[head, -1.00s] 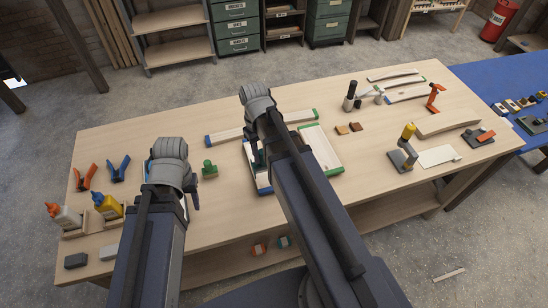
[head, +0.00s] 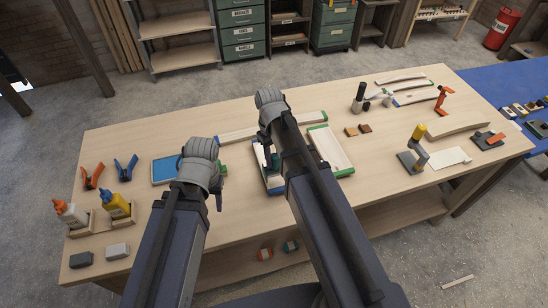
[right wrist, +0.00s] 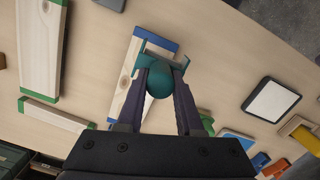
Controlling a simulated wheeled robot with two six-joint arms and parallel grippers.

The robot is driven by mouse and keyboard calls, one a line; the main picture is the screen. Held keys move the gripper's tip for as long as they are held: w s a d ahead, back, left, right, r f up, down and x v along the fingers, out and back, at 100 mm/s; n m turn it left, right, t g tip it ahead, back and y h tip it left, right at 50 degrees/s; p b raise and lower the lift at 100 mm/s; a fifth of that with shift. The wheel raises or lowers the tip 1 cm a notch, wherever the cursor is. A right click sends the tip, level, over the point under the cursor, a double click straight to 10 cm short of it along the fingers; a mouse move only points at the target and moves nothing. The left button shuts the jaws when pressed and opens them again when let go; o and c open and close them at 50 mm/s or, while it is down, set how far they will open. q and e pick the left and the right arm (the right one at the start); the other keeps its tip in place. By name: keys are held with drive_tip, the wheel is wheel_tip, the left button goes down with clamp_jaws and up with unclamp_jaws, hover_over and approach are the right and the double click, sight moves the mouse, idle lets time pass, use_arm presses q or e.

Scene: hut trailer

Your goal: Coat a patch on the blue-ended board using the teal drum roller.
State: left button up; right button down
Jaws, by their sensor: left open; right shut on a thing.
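The teal drum roller (right wrist: 150,62) is in my right gripper (right wrist: 160,80), which is shut on its rounded handle; it shows only partly in the head view (head: 275,160). Below the roller lies the blue-ended board (right wrist: 130,85), pale wood with blue ends; my right arm hides much of this board in the head view (head: 272,184). The roller head overlaps the board near one blue end; I cannot tell whether they touch. No coated patch is visible on the board. My left gripper (head: 217,190) is open and empty, left of the board.
A blue tray (head: 166,170) lies left of my left gripper. Glue bottles (head: 117,206) and clamps (head: 126,167) stand at left. The bench front centre is clear.

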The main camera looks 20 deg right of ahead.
sight(274, 168)
wheel_tip(274, 168, down, 5)
drive_tip(key=b, duration=0.4)
drive_tip(key=shift+f, duration=0.1)
drive_tip(key=shift+w+r, duration=0.2)
drive_tip(key=shift+w, duration=1.8)
drive_tip(key=shift+s+a+f, duration=0.1)
drive_tip(key=shift+s, duration=1.95)
wheel_tip(274, 168, up, 8)
drive_tip(key=p, duration=0.7)
drive_tip(key=shift+f, duration=0.2)
drive_tip(key=shift+f, duration=0.15)
wheel_tip(274, 168, down, 6)
drive_tip(key=b, duration=0.5)
drive_tip(key=shift+w+b, duration=0.1)
drive_tip(key=shift+b, duration=0.3)
